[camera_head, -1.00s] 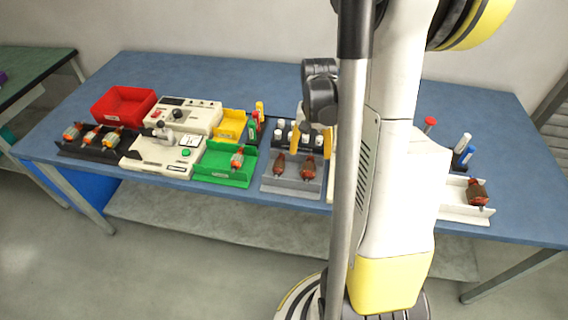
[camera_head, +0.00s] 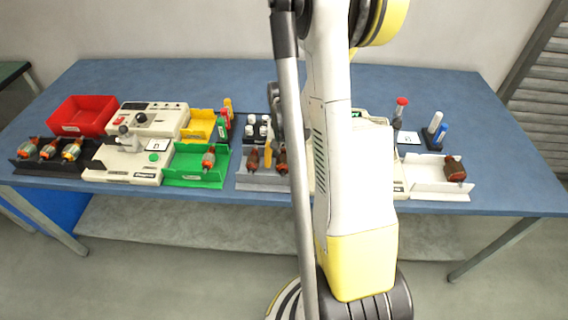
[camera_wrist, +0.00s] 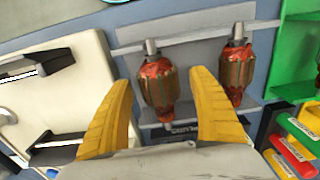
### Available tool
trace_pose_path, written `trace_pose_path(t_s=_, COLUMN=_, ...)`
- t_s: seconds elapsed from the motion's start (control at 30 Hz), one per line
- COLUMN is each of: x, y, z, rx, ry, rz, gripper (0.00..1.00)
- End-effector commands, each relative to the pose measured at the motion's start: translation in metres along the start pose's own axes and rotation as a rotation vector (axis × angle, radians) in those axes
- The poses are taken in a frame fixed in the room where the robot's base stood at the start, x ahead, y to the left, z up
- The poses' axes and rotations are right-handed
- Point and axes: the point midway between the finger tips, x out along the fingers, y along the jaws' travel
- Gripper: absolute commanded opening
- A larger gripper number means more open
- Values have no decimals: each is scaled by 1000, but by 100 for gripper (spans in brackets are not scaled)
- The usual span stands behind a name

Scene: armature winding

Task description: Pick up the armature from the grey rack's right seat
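The grey rack (camera_head: 262,184) stands near the table's front edge. Two copper-wound armatures with red-orange ends sit in it. The right-seat armature (camera_head: 283,162) is partly hidden by my arm in the head view; the left-seat armature (camera_head: 253,160) shows beside it. In the wrist view, the order is reversed: the right-seat armature (camera_wrist: 158,84) appears on the left and the left-seat one (camera_wrist: 236,70) on the right. My gripper (camera_wrist: 161,80) is open, its yellow fingers apart on either side of the right-seat armature, with visible gaps. One finger (camera_head: 267,145) shows in the head view.
A green tray (camera_head: 196,180) with an armature stands left of the rack, and a white tray (camera_head: 438,190) with a dark armature stands farther right. White-capped bottles (camera_head: 257,122) stand behind the rack. A pale machine (camera_wrist: 60,100) lies close beside the fingers in the wrist view.

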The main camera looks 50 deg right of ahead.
Motion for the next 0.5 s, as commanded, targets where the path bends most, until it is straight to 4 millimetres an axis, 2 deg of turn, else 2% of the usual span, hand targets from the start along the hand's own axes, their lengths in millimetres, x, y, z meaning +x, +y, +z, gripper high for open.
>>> trace_pose_path(t_s=0.03, x=0, y=0, z=0, rx=0, ry=0, rz=0, gripper=56)
trace_pose_path(t_s=0.2, x=0, y=0, z=0, rx=0, ry=0, rz=0, gripper=4)
trace_pose_path(t_s=0.23, x=0, y=0, z=0, rx=0, ry=0, rz=0, gripper=0)
trace_pose_path(t_s=0.5, x=-1, y=0, z=0, rx=0, ry=0, rz=0, gripper=0)
